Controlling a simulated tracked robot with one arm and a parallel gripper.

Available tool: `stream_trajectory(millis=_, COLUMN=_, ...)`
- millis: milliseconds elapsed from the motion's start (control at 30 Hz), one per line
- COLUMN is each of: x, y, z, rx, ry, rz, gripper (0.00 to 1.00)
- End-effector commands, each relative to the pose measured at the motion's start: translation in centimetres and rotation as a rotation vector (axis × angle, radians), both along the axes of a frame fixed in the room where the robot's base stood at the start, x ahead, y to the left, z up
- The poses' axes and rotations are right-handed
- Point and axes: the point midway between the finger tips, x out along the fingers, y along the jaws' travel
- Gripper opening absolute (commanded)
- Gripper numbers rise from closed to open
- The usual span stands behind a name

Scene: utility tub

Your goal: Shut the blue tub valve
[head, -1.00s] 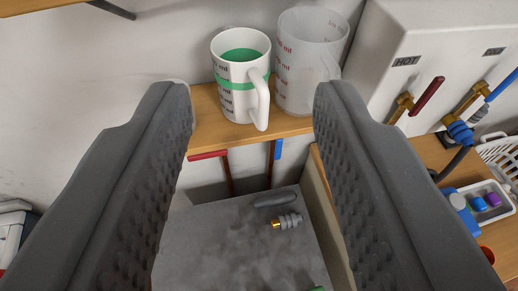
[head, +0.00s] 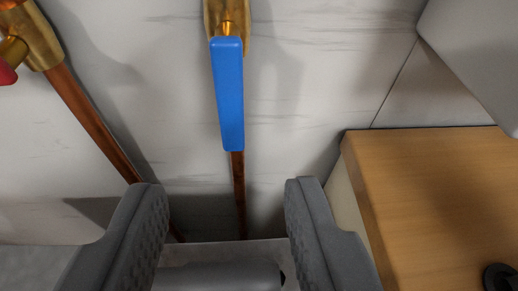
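The blue valve handle (head: 229,95) is a flat blue lever in the head view, just above the middle. It hangs from a brass valve body (head: 228,15) and points down, roughly in line with the copper pipe (head: 238,195) below it. My gripper (head: 222,205) is open, its grey fingers spread left and right at the bottom of the view. In the picture, the handle's lower end lies above the gap between the fingertips. No contact between fingers and handle shows.
Another copper pipe (head: 95,120) with a brass valve (head: 35,35) and a red handle (head: 6,73) is at the left. A wooden counter (head: 430,190) stands at the right. A grey cylinder (head: 220,278) lies low between the fingers. A pale wall is behind.

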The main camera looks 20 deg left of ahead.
Motion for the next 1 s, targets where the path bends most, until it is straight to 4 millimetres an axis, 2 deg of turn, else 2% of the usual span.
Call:
stream_trajectory(millis=167, x=0.8, y=0.2, z=-0.9, rx=-0.003, ry=0.002, rz=0.000, gripper=0.38)
stream_trajectory(millis=1000, x=8.9, y=3.5, z=-4.5, rx=-0.004, ry=0.003, rz=-0.002, gripper=0.38)
